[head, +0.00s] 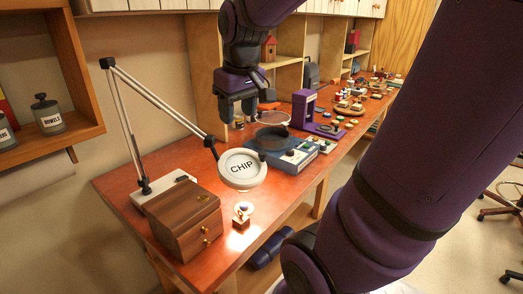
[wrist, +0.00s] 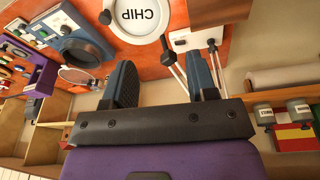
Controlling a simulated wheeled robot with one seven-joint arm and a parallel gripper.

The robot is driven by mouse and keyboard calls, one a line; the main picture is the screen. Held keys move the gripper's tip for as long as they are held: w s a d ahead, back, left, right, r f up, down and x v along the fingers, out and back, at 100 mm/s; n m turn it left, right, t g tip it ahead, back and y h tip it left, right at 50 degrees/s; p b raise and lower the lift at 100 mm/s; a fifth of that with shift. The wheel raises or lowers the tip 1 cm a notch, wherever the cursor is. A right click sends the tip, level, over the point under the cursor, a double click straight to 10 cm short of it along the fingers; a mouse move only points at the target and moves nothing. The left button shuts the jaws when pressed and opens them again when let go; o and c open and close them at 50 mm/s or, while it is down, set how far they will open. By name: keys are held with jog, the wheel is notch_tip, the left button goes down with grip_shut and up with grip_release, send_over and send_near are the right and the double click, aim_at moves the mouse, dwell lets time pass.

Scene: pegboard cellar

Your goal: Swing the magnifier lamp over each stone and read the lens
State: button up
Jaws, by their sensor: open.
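The magnifier lamp has a pale round head whose lens (head: 241,168) reads "CHIP". Its jointed arm (head: 122,110) rises from a white base (head: 163,194) at the bench's left end. In the wrist view the lens (wrist: 142,16) shows upside down at the top edge. A small stone (head: 243,209) sits on a little wooden stand just below the lens, lit brightly. My gripper (head: 237,114) is open and empty, above and behind the lamp head, apart from it. Its two blue fingers show spread in the wrist view (wrist: 163,65). No other stone can be made out surely.
A wooden drawer box (head: 186,222) stands left of the stone. A blue device with a dark ring (head: 272,139) and a purple stand (head: 303,108) are right of the lamp head. Many small items crowd the bench's far end. A shelf with jars (head: 48,115) hangs at left.

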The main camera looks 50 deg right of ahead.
aim_at(262, 153)
jog(key=w+d+f+g, duration=0.1)
jog(key=w+d+f, duration=0.15)
jog(key=d, duration=0.45)
jog(key=w+d+f+g, duration=0.1)
jog(key=w+d+f, duration=0.1)
jog(key=d+f, duration=0.3)
jog(key=shift+m+y, duration=0.3)
jog(key=shift+m, duration=0.1)
jog(key=f, duration=0.6)
jog(key=d+f, duration=0.1)
jog(key=f, duration=0.3)
jog(key=shift+s, duration=0.1)
jog(key=shift+d, duration=0.1)
grip_shut()
